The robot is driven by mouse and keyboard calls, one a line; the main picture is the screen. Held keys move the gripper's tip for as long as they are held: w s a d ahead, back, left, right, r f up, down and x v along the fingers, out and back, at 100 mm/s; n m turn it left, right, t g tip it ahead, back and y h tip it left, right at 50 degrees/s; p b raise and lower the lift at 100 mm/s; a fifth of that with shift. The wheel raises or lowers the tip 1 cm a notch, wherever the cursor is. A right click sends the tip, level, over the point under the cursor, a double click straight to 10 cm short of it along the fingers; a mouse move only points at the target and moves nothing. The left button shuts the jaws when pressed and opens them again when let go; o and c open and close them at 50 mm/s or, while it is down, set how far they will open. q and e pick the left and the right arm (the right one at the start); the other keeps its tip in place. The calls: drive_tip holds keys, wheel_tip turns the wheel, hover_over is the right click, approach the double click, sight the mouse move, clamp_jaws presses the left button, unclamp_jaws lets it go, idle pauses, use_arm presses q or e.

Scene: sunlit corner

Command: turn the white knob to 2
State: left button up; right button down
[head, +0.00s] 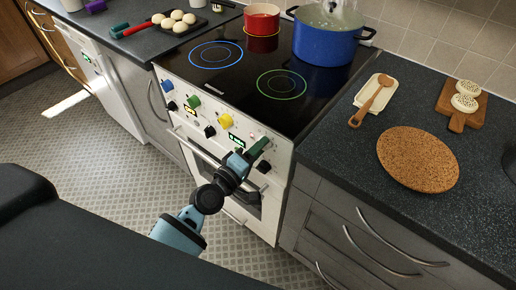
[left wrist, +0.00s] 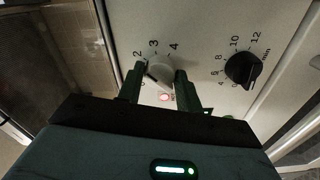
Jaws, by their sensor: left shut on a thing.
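The white knob (left wrist: 159,72) sits on the stove's control panel in the left wrist view, with the marks 2, 3 and 4 printed around it. The two green fingers of my left gripper (left wrist: 157,82) stand on either side of the knob and are shut on it. In the head view my left gripper (head: 256,150) reaches the right end of the stove's front panel and hides the white knob. The knob's pointer is hard to make out, so I cannot tell its exact setting. My right gripper is not in view.
A black timer knob (left wrist: 242,69) is close to the right in the left wrist view, and a red lamp (left wrist: 164,97) glows below the white knob. Yellow (head: 226,121) and green (head: 194,101) knobs line the panel. A blue pot (head: 325,40) stands on the hob.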

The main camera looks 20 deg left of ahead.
use_arm(q)
drive_tip(key=shift+n, duration=0.4)
drive_tip(key=o, duration=1)
drive_tip(key=v, duration=0.7)
drive_tip(key=shift+s+b, duration=0.35)
drive_tip(key=shift+s, duration=0.05)
drive_tip(key=shift+a, duration=0.1)
